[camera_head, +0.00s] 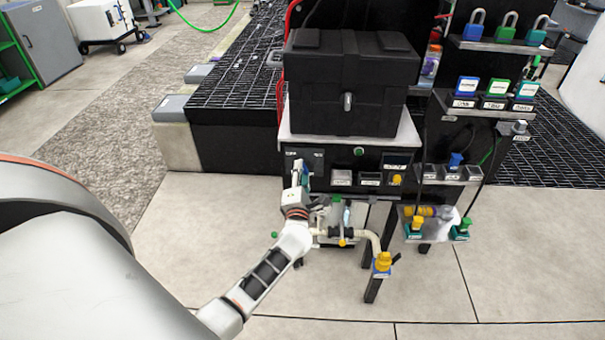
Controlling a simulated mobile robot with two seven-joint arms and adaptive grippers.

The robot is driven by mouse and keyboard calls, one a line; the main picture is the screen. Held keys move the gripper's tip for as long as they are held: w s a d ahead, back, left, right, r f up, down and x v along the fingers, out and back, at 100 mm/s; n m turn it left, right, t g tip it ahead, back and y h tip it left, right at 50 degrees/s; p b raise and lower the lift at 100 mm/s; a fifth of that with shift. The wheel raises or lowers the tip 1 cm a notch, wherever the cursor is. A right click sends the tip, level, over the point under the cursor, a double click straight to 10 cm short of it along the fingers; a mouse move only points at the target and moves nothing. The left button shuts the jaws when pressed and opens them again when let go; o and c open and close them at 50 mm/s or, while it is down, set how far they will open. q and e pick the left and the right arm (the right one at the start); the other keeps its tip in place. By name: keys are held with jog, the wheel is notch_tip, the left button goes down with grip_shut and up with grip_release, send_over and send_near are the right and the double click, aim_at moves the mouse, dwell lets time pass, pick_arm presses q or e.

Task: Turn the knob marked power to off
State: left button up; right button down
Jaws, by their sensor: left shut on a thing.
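The black control panel (330,159) is on the front of the stand below a large black box. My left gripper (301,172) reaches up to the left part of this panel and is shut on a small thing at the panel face. That thing looks like a knob, but the gripper hides most of it, and I cannot read its marking or see which way it points. A small green round part (358,152) and a yellow part (397,180) show farther right on the panel. My right gripper is not in view.
The black box (352,85) sits on the stand above the panel. A rack with padlocks (507,28) stands at the right. The floor in front is clear.

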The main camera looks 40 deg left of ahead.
pick_arm(q)
jog(key=shift+d+f+n+b, duration=0.15)
jog(key=shift+n+b, duration=0.4)
jog(key=shift+n, duration=1.65)
jog(key=o, duration=1.1)
jog(key=shift+o, duration=0.2)
jog(key=v, duration=1.2)
